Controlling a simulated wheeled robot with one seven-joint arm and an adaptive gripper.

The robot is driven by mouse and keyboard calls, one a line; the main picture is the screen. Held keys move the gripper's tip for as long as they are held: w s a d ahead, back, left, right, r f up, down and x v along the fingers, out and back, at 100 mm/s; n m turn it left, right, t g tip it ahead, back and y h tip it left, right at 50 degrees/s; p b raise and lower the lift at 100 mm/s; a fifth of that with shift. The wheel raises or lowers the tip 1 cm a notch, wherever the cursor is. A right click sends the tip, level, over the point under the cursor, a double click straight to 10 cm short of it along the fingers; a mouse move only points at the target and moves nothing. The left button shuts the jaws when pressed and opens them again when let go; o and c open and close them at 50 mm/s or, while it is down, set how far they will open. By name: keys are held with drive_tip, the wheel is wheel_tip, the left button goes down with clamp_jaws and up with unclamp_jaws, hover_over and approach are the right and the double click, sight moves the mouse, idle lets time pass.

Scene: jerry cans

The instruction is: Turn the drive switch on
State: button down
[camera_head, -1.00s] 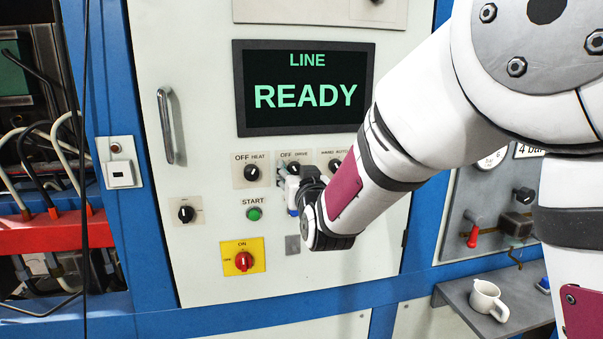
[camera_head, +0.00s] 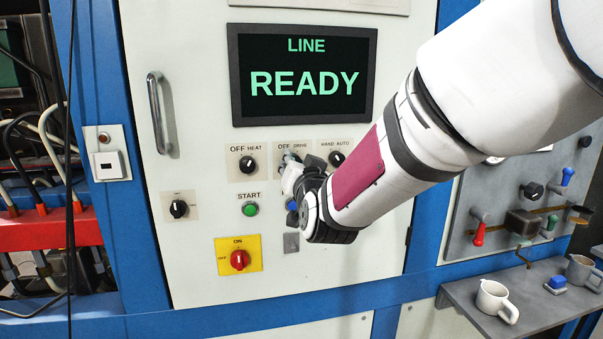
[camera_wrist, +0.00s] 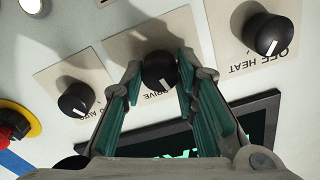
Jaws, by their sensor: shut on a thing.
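The drive switch is a black round knob (camera_wrist: 158,68) with a white pointer mark, on a beige plate (camera_head: 297,146) marked OFF and DRIVE. In the wrist view, which shows the panel upside down, the knob sits between the two fingertips of my gripper (camera_wrist: 160,74). My gripper (camera_head: 291,166) is shut on the knob. In the head view my gripper and wrist hide most of the knob.
The heat knob (camera_head: 248,164) is close on the left and the hand/auto knob (camera_head: 336,159) on the right. Below are a green start button (camera_head: 250,209) and a red switch on yellow (camera_head: 240,260). The screen (camera_head: 303,74) reads LINE READY. A shelf with mugs (camera_head: 493,298) stands lower right.

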drive_tip(key=m+b, duration=0.8)
drive_tip(key=b, duration=0.1)
drive_tip(key=shift+m+b, duration=0.3)
drive_tip(key=shift+b, duration=0.05)
drive_tip(key=shift+d, duration=0.1)
drive_tip(key=c, duration=1.2)
unclamp_jaws()
drive_tip(key=shift+c, duration=0.2)
drive_tip(key=v, duration=1.2)
